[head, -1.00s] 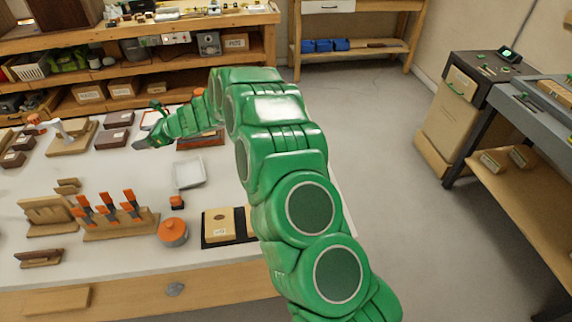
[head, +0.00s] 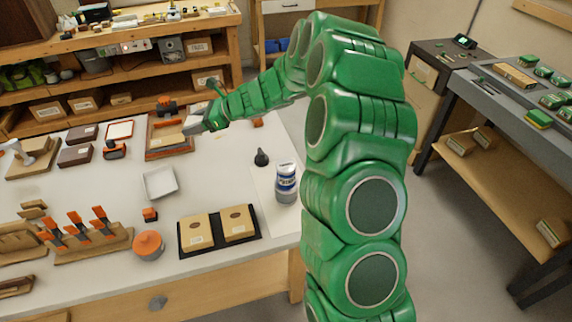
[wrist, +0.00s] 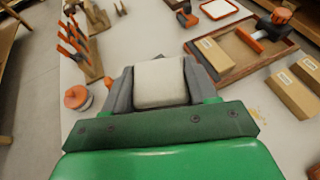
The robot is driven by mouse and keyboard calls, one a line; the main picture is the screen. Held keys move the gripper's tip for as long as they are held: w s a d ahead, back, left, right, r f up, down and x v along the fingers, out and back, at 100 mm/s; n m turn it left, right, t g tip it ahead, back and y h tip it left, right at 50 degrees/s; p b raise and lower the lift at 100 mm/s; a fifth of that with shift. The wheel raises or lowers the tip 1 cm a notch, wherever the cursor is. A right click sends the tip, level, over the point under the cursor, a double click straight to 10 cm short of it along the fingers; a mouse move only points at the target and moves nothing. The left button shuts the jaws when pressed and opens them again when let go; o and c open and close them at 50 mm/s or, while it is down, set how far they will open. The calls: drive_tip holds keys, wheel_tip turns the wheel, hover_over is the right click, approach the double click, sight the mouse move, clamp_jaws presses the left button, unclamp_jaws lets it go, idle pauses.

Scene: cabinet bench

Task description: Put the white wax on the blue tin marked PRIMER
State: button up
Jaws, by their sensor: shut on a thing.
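My gripper (wrist: 160,88) is shut on the white wax (wrist: 160,80), a pale block between the two grey fingers in the wrist view. In the head view my gripper (head: 200,122) is above the back part of the white bench, near a wooden tray. A blue and white tin (head: 286,180) stands upright on a pale sheet at the bench's right side, nearer the front than my gripper and well apart from it. Its lettering is too small to read surely. The tin does not show in the wrist view.
A small black object (head: 261,158) stands left of the tin. A black tray (head: 219,247) with two tan boxes lies in front. An orange-lidded pot (head: 148,245), a white dish (head: 160,183) and a clamp rack (head: 90,248) stand further left. The wooden tray (head: 168,142) is at the back.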

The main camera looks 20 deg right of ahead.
drive_tip(key=s+d+r, duration=0.3)
drive_tip(key=s+d, duration=0.4)
drive_tip(key=d, duration=0.1)
drive_tip(key=s+d+r, duration=0.2)
drive_tip(key=s+d, duration=0.4)
drive_tip(key=d, duration=0.2)
drive_tip(key=s+d+r, duration=0.2)
drive_tip(key=s+d, duration=0.1)
drive_tip(key=s, duration=0.6)
drive_tip(key=s+d+r, duration=0.1)
drive_tip(key=s+d, duration=0.2)
drive_tip(key=s, duration=0.6)
hover_over(286, 165)
drive_tip(key=s, duration=0.1)
drive_tip(key=shift+m+t, duration=0.3)
drive_tip(key=shift+m, duration=0.1)
wheel_tip(286, 165, down, 8)
drive_tip(key=shift+s+f, duration=0.1)
drive_tip(key=shift+s, duration=0.05)
drive_tip(key=shift+w+f, duration=0.65)
drive_tip(key=shift+f, duration=0.05)
drive_tip(key=shift+w+f, duration=0.1)
drive_tip(key=shift+f, duration=1.5)
drive_tip(key=shift+f, duration=0.1)
